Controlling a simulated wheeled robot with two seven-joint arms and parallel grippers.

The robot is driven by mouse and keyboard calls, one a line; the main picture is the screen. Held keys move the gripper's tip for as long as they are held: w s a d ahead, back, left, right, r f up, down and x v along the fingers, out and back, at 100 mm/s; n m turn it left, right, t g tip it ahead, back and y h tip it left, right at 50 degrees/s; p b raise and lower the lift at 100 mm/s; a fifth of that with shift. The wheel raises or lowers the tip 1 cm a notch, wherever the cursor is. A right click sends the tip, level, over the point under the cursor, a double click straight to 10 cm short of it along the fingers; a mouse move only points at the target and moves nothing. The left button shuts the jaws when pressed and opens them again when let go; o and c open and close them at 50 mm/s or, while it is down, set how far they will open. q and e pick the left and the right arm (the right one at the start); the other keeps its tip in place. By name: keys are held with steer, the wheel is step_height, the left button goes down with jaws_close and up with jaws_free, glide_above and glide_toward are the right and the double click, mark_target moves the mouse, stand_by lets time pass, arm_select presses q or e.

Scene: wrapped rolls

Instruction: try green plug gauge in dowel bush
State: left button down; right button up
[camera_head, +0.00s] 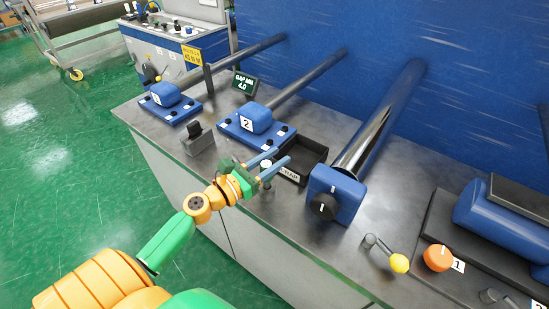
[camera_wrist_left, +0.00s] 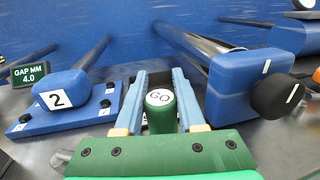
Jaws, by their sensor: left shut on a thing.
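My left gripper (camera_head: 281,156) reaches in over the front of the grey bench in the head view. In the left wrist view its two blue fingers (camera_wrist_left: 160,76) are shut on the green plug gauge (camera_wrist_left: 160,114), whose round white end reads "GO". In the head view the gauge shows only as a small white end (camera_head: 266,165) beside the fingers; the rest is hidden. I cannot tell the gauge's height above the bench. I cannot make out the dowel bush for certain in either view. My right gripper is not in view.
A black tray (camera_head: 317,150), labelled as scrap, lies just past my left gripper. A blue block marked 2 (camera_head: 256,117) is behind it, and a blue roller end with a black knob (camera_head: 337,196) is to its right. A grey block (camera_head: 200,143) stands left.

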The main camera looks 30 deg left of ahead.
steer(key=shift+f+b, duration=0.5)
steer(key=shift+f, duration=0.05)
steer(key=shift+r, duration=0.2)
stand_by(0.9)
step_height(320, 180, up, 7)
steer(key=p, duration=0.7)
steer(key=shift+p, duration=0.3)
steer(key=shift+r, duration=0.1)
